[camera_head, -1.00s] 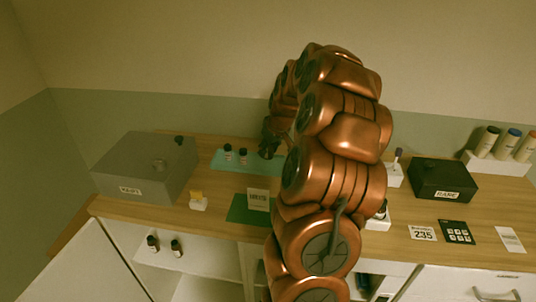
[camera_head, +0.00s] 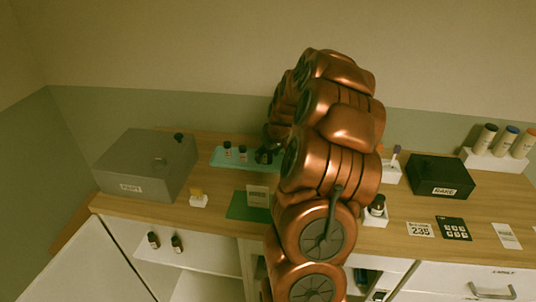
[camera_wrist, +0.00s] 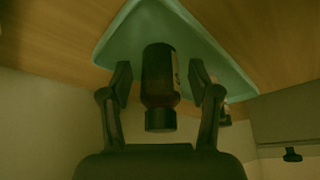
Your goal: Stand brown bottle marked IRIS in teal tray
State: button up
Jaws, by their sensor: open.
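The teal tray (camera_head: 230,162) lies at the back of the counter and fills the top of the inverted wrist view (camera_wrist: 118,38). A dark brown bottle with a black cap (camera_wrist: 159,75) stands on it, between the fingers of my gripper (camera_wrist: 162,82). A gap shows on each side, so my gripper is open around the bottle. Its label is turned aside and cannot be read. Two more dark bottles stand on the tray to the left in the head view (camera_head: 227,149) (camera_head: 243,153). My gripper at the tray's right part (camera_head: 270,150) is partly hidden by my arm.
A grey box (camera_head: 145,165) stands left of the tray, and a black box (camera_head: 440,176) stands to the right. A green mat (camera_head: 240,208) lies in front. Two dark bottles (camera_head: 153,240) (camera_head: 177,244) stand on the lower shelf. Another bottle (camera_head: 377,205) stands in a white holder.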

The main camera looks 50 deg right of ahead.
jog(key=shift+r, duration=0.25)
jog(key=shift+s+r, duration=0.15)
jog(key=shift+r, duration=0.2)
jog(key=d+b+v, duration=0.1)
jog(key=b+v, duration=0.3)
jog(key=v, duration=0.7)
jog(key=s+a+n+g+y, duration=0.1)
jog(key=s+a, duration=0.1)
jog(key=a, duration=1.1)
jog(key=s+a+n+g+y, duration=0.1)
jog(key=s+a+g, duration=0.1)
jog(key=a, duration=1)
jog(key=s+a+f+g, duration=0.1)
jog(key=s+a+f, duration=0.2)
jog(key=s+a, duration=0.3)
jog(key=s+a+f+g+h, duration=0.1)
jog(key=s+a, duration=0.5)
jog(key=s, duration=0.9)
jog(key=shift+a+f+g, duration=0.4)
jog(key=shift+f+g, duration=0.3)
jog(key=shift+f, duration=0.25)
jog(key=shift+s, duration=0.1)
